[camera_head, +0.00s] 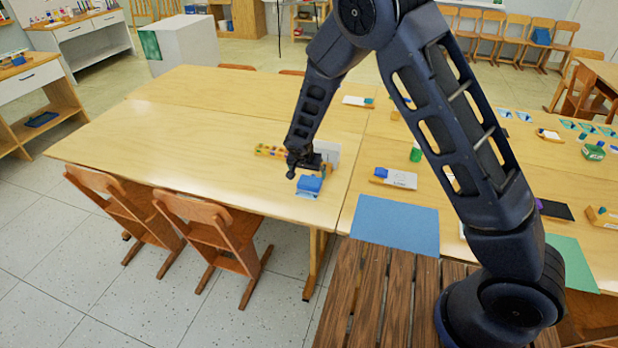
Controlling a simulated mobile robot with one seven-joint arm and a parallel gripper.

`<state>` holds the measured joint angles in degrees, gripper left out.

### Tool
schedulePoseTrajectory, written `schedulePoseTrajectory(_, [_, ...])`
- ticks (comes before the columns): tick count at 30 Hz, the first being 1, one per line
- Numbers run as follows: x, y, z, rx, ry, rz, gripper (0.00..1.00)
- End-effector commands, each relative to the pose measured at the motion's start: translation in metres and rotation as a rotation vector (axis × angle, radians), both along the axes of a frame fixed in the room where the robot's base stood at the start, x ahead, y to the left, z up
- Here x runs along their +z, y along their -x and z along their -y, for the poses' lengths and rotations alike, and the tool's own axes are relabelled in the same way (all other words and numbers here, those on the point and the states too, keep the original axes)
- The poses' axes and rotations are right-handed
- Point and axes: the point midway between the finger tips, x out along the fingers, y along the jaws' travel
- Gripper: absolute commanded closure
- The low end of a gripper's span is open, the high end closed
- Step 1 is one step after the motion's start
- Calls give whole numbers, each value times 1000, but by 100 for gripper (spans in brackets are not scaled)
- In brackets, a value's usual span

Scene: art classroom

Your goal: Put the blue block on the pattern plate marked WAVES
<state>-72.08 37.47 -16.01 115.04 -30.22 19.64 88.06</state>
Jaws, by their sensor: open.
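A blue block (310,183) sits near the right front corner of the left table, on a small pale plate (305,195). Any marking on this plate is too small to read. My gripper (304,170) is open, low over the table, just behind and above the block. The gripper partly overlaps the block's back edge in the picture, and I cannot tell whether they touch. Another small blue piece (381,172) lies at the left end of a white plate or card (402,180) on the right table. I cannot read a WAVES mark anywhere.
An upright white card or board (327,153) stands behind my gripper, beside a wooden rack with coloured pieces (270,151). A green bottle (415,153) and a blue mat (395,224) are on the right table. The left table's left part is clear. Wooden chairs (205,225) line its front.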

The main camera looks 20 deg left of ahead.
Motion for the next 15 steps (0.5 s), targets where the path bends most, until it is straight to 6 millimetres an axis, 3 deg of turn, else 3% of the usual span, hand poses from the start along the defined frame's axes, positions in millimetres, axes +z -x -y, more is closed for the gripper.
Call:
schedulePoseTrajectory(6, [29, 12, 0, 0, -1, 0, 0])
schedulePoseTrajectory(15, [40, 17, 0, 0, 0, 0, 0])
